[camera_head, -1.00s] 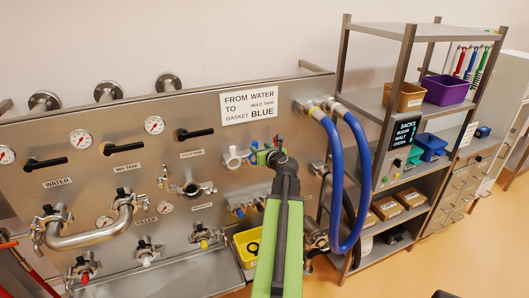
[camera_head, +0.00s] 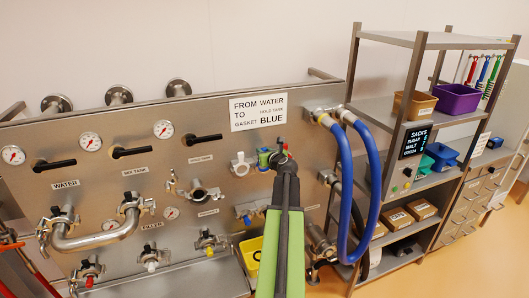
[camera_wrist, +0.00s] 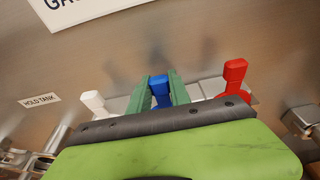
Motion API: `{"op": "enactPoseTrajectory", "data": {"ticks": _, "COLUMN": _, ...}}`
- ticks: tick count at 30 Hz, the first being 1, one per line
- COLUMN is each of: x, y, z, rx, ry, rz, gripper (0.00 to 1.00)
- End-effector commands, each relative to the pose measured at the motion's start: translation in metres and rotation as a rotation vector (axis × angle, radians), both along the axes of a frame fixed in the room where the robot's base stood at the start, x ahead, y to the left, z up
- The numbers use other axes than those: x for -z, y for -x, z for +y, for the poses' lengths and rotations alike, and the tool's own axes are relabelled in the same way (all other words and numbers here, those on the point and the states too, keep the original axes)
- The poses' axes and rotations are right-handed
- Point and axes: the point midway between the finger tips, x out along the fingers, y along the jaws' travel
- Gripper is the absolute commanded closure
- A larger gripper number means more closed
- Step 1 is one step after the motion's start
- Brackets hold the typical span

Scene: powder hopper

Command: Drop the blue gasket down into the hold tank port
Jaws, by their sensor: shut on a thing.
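My gripper (camera_wrist: 161,92) has its two green fingers shut on the upright blue tab of the blue gasket (camera_wrist: 161,94). The rest of the gasket is hidden behind the fingers and my wrist. The white tab (camera_wrist: 92,104) stands to its left and the red tab (camera_wrist: 235,78) to its right, both apart from the fingers. In the head view my gripper (camera_head: 273,160) is at the panel, right of the white part (camera_head: 240,164). The hold tank port (camera_head: 197,194) is to the left and lower, below its label (camera_head: 200,158), with its clamp around it.
The sign (camera_head: 258,110) reads from water to hold tank, gasket blue. A bent steel pipe (camera_head: 95,239) joins two left ports. Blue hoses (camera_head: 374,190) hang to the right of my arm, before the shelf (camera_head: 390,105). A yellow bin (camera_head: 247,248) sits below my gripper.

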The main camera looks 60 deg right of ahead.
Motion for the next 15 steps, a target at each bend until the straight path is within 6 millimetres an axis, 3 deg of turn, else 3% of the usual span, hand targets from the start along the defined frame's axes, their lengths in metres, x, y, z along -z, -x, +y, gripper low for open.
{"op": "enactPoseTrajectory", "data": {"ticks": 9, "x": -0.001, "y": 0.000, "z": 0.000, "rx": 0.001, "ry": 0.000, "rz": 0.000, "gripper": 1.00}}
{"op": "enactPoseTrajectory", "data": {"ticks": 15, "x": -0.016, "y": 0.000, "z": 0.000, "rx": 0.000, "ry": 0.000, "rz": 0.000, "gripper": 1.00}}
